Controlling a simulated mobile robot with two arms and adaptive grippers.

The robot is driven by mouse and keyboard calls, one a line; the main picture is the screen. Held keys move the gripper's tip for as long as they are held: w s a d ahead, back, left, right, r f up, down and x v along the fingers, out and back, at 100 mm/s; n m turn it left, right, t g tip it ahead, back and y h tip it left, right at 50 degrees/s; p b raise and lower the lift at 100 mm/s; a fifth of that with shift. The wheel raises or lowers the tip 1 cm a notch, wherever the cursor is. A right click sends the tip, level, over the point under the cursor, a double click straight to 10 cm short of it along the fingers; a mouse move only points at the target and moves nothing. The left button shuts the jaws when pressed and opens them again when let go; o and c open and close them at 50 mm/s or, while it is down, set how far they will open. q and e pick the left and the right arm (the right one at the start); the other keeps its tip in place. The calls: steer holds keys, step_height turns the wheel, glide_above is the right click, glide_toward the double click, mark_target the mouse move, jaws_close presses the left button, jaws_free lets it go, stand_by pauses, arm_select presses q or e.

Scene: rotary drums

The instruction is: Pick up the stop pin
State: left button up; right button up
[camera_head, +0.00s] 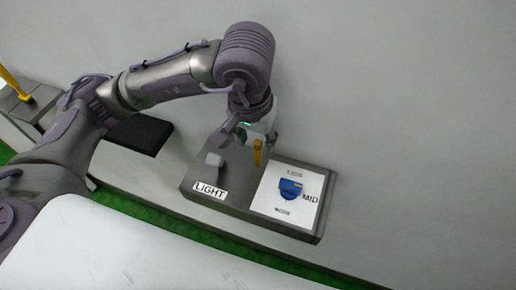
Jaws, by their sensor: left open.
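A small yellow upright piece, which looks like the stop pin (257,153), stands on the grey panel box (233,202) near its back edge, left of the white dial plate. My left gripper (246,141) hangs over the back of the box, pointing down, right by the yellow pin. It is open, with one finger to the left of the pin and the other near its upper right. Whether a finger touches the pin I cannot tell. My right gripper is not in view.
The box bears a white knob (213,159) by a LIGHT label (210,191), and a blue dial (290,188) marked MID. A dark block (140,133) and a yellow rod (14,84) on a grey base are at left. A pale wall stands behind.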

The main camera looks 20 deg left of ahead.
mark_target(259, 150)
arm_select(q)
steer(key=f, duration=0.1)
steer(key=f+p, duration=0.1)
steer(key=f, duration=0.1)
steer(key=shift+w+d+f+p, duration=0.2)
steer(key=shift+w+f+p, duration=0.05)
steer(key=shift+p, duration=0.15)
steer(key=shift+w+f, duration=0.15)
steer(key=shift+f, duration=0.4)
jaws_close()
